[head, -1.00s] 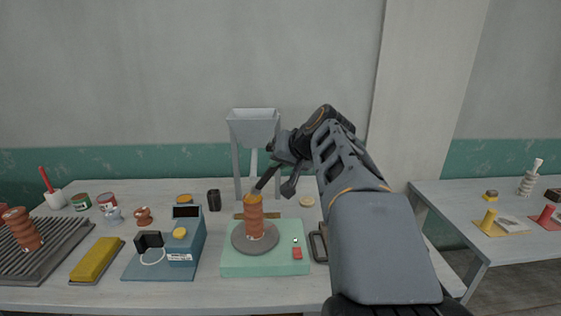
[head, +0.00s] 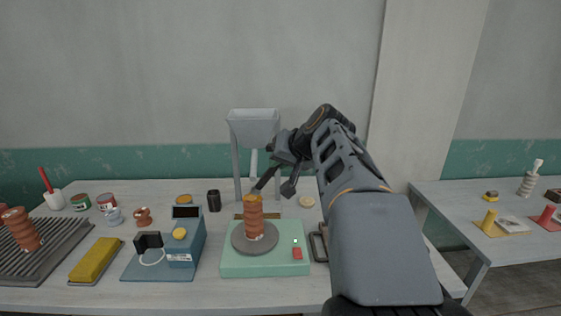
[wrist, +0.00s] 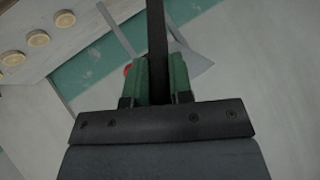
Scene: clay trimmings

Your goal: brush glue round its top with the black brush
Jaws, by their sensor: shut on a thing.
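A ribbed terracotta piece (head: 254,219) stands upright on a grey round plate (head: 240,243) on the mint-green base (head: 265,262). Its top is a yellowish-orange colour. My gripper (head: 284,160) is above and to the right of it, shut on the black brush (head: 266,180). The brush slants down to the left and its tip is at the top rim of the piece; whether it touches I cannot tell. In the wrist view the gripper's green-padded fingers (wrist: 161,78) hold the dark brush handle (wrist: 156,35). The brush tip is out of that view.
A grey hopper on legs (head: 253,128) stands behind the piece. A blue device (head: 187,245), a yellow block (head: 95,259), cans and a ridged grey rack (head: 45,262) with terracotta pieces are to the left. A second table (head: 450,215) is at right.

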